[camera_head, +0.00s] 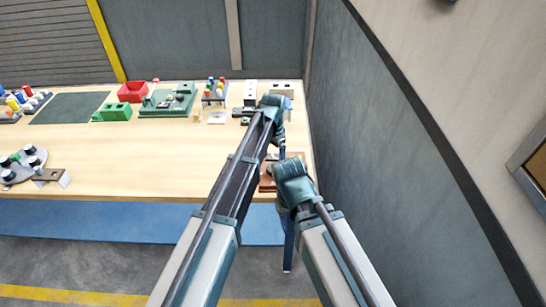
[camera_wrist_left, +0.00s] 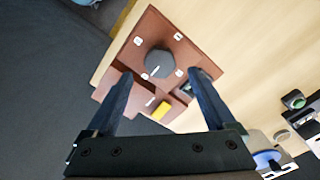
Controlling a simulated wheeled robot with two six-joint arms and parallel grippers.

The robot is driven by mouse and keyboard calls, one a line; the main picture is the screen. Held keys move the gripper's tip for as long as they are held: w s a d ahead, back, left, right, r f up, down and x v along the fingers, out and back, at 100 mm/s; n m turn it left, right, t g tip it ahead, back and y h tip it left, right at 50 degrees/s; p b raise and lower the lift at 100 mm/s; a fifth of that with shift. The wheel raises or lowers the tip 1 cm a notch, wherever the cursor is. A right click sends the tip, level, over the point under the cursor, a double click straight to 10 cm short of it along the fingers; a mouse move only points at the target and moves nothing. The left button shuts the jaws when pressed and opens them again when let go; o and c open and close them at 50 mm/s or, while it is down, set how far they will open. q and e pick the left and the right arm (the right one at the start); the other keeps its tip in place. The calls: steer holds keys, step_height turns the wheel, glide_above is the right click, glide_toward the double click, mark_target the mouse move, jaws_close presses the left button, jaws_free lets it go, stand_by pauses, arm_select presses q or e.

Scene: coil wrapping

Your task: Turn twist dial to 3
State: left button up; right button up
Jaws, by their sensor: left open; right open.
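The twist dial (camera_wrist_left: 159,63) is a dark round knob on a reddish-brown panel (camera_wrist_left: 125,60) with small white labels around it. A white mark shows near the knob's lower edge; the label digits are too small to read. My left gripper (camera_wrist_left: 160,78) is open, its two fingers apart on either side of the knob in the picture; I cannot tell whether they touch it. In the head view the panel (camera_head: 266,180) is mostly hidden behind my arms, and my left gripper (camera_head: 282,150) is above it. My right gripper (camera_head: 288,262) hangs open and empty in front of the table.
A yellow block (camera_wrist_left: 161,113) sits on the panel's lower part. The wooden table (camera_head: 170,155) is clear in the middle. A red bin (camera_head: 131,92), a green board (camera_head: 160,108) and small fixtures stand along the back. A grey wall (camera_head: 370,150) rises close on the right.

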mark_target(273, 168)
arm_select(q)
step_height(273, 168, up, 9)
steer(key=p, duration=0.7)
steer(key=shift+p, duration=0.35)
arm_select(e)
step_height(273, 168, up, 9)
arm_select(q)
steer(key=shift+f, duration=0.1)
arm_select(e)
steer(key=shift+f, duration=0.1)
arm_select(q)
steer(key=s+a+n, duration=0.9)
steer(key=s+a, duration=0.8)
steer(key=s, duration=0.5)
steer(key=s+d+f+m+y+b, duration=0.1)
steer(key=s+d+f+m+b, duration=0.2)
steer(key=d+f+b, duration=0.6)
steer(key=shift+s+d+f+m+b, duration=0.2)
steer(key=shift+s+d+m+b, duration=0.15)
steer(key=shift+s+d, duration=0.55)
arm_select(e)
step_height(273, 168, down, 10)
steer(key=shift+r, duration=0.2)
